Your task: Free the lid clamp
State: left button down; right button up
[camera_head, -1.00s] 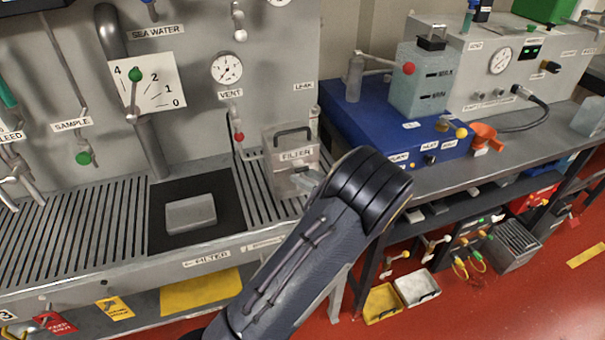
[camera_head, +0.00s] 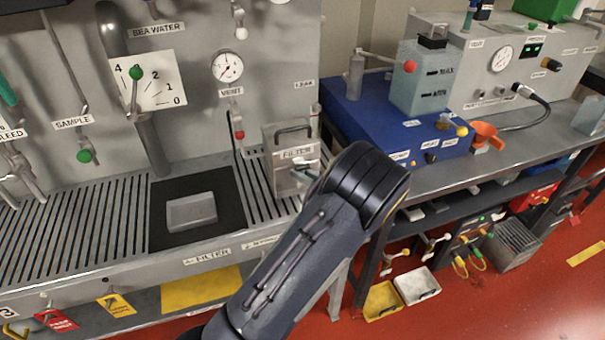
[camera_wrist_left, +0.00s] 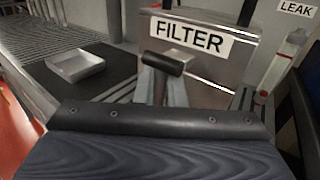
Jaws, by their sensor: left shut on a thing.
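The filter housing (camera_head: 283,178) is a grey metal box with a black handle on its lid, standing at the right end of the grated sink. It fills the upper middle of the left wrist view (camera_wrist_left: 215,73), with its FILTER label facing me. The lid clamp shows there as a lever with a black grip (camera_wrist_left: 162,64) in front of the box. My left gripper (camera_wrist_left: 163,88) is shut on this lever, with a pale finger on each side just below the black grip. In the head view my left gripper (camera_head: 310,170) is small beside the box's front right, mostly hidden by my arm.
A grey tray (camera_head: 191,212) lies on a black mat (camera_head: 230,225) left of the box. A panel with a vent gauge (camera_head: 227,67) and valves rises behind. A blue unit (camera_head: 370,125) stands on the bench to the right. The grating (camera_head: 85,225) at left is clear.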

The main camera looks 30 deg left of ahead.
pick_arm(q)
jog(key=shift+s, duration=0.1)
jog(key=shift+s+a+f+n+h, duration=0.1)
jog(key=shift+s+a+n+h, duration=0.15)
jog(key=shift+n+h, duration=0.55)
jog(key=shift+s+a+f+n+h+b, duration=0.2)
jog(key=shift+n+h+b, duration=0.25)
jog(key=shift+n, duration=0.35)
jog(key=shift+s+a+f+n+t+h+b, duration=0.2)
jog(key=shift+s+n+t+h+b, duration=0.05)
jog(key=shift+n+h+b, duration=0.35)
jog(key=shift+s+a+f+n+t+h+b, duration=0.25)
jog(key=shift+n+h+b, duration=0.1)
jog(key=shift+n+b, duration=0.25)
jog(key=f+n+t+h+b, duration=0.1)
jog(key=b, duration=0.3)
jog(key=f+n+t+h+b, duration=0.1)
jog(key=n+h+b, duration=0.1)
jog(key=b, duration=0.2)
jog(key=s+a+f+n+t+h+b, duration=0.1)
jog(key=n+b, duration=0.1)
jog(key=b, duration=0.2)
jog(key=shift+s+t+b, duration=0.1)
jog(key=shift+t+b, duration=0.2)
jog(key=shift+d+n+t+h+b, duration=0.1)
jog(key=shift+n+t+h+b, duration=0.3)
jog(key=shift+b, duration=0.5)
